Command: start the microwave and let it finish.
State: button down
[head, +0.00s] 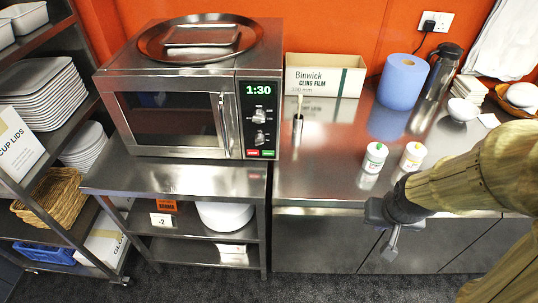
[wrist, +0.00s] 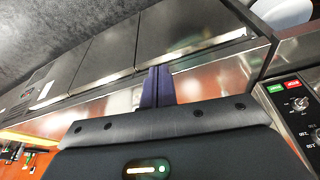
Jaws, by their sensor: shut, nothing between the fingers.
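The steel microwave (head: 180,95) stands on a steel shelf unit with its door shut. Its display (head: 262,88) reads 1:30 in green. Two knobs sit below the display, and under them a red button (head: 252,153) and a green button (head: 267,153). In the wrist view the panel (wrist: 305,118) is at the right edge, with its green button (wrist: 274,88) and red button (wrist: 296,86). My gripper (head: 391,252) is shut and empty, in front of the counter and well to the right of the microwave. Its closed fingers (wrist: 157,88) point away from the panel.
A steel tray (head: 152,42) lies on the microwave. The counter (head: 320,165) holds a cling film box (head: 323,77), blue roll (head: 402,82), flask (head: 443,72) and two small tubs (head: 375,157). A plate rack (head: 55,195) stands left. The counter's front middle is clear.

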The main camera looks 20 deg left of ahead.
aim_at(268, 153)
jog(key=w+a+f+n+t+y+b, duration=0.2)
jog(key=w+a+f+n+y+b, duration=0.15)
jog(key=w+a+f, duration=0.5)
jog(key=w+a+f+y+b, duration=0.1)
jog(key=a+y, duration=0.1)
jog(key=a, duration=0.3)
jog(key=w+a+f+t+y+b, duration=0.1)
jog(key=a+f+y+b, duration=0.1)
jog(key=a, duration=0.3)
jog(key=w+a+f+t+y+b, duration=0.1)
jog(key=a+f+y+b, duration=0.1)
jog(key=a, duration=0.4)
jog(key=shift+w+n, duration=0.2)
jog(key=shift+n, duration=0.15)
jog(key=a+r+t+y+b, duration=0.1)
jog(key=a+r+y+b, duration=0.1)
jog(key=a+y, duration=0.2)
jog(key=shift+a+r, duration=0.4)
jog(key=shift+a, duration=0.45)
jog(key=shift+y, duration=0.25)
jog(key=w+a+p, duration=0.1)
jog(key=w+a, duration=0.1)
jog(key=w, duration=0.6)
jog(key=shift+w, duration=0.3)
jog(key=shift+w, duration=0.1)
